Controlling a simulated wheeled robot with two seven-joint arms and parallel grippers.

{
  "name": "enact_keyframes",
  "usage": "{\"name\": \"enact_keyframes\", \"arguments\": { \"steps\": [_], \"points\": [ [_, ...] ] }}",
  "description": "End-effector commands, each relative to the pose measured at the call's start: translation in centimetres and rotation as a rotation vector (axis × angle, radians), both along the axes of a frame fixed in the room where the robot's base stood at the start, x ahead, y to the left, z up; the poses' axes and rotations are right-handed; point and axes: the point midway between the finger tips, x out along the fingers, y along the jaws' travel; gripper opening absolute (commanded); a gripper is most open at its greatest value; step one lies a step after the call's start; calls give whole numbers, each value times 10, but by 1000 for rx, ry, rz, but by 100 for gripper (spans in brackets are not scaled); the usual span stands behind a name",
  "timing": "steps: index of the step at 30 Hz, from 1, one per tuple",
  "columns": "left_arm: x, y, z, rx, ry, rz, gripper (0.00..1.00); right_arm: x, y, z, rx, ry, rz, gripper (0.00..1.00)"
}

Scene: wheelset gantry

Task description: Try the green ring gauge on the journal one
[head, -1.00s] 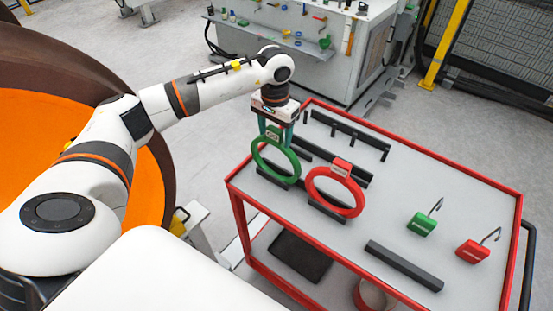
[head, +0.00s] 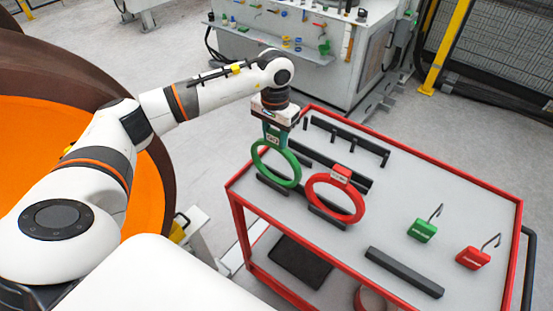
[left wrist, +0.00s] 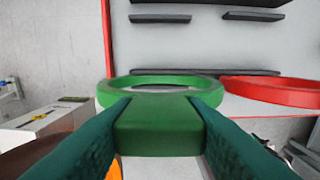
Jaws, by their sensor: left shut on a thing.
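The green ring gauge (head: 297,168) hangs from my left gripper (head: 275,136) in the head view, above the left end of the cart top. My left gripper is shut on the block at the ring's top; in the left wrist view its two fingers (left wrist: 160,125) flank the green block, and the ring (left wrist: 165,80) extends beyond it. The ring looks raised off its dark holder (head: 272,185). The orange-faced wheel with a brown rim (head: 40,125) is at the left, partly behind my arm. No journal is clearly visible. My right gripper is not in view.
A red ring gauge (head: 359,200) stands in a holder on the red-edged cart (head: 440,175), close beside the green ring. Green (head: 422,230) and red (head: 473,258) hooked blocks lie at the right. A dark bar (head: 404,272) lies in front. A grey cabinet (head: 300,75) stands behind.

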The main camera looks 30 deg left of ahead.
Motion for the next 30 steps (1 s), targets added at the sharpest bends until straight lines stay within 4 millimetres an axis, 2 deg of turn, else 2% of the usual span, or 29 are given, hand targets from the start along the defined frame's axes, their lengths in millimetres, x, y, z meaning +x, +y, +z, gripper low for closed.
{"name": "enact_keyframes", "arguments": {
  "steps": [3, 30],
  "points": [
    [1, 0, 12, 1, -3, 0, 14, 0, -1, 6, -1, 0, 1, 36],
    [0, 0, 74, 1, -2, 1, 14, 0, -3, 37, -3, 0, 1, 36]
  ]
}}
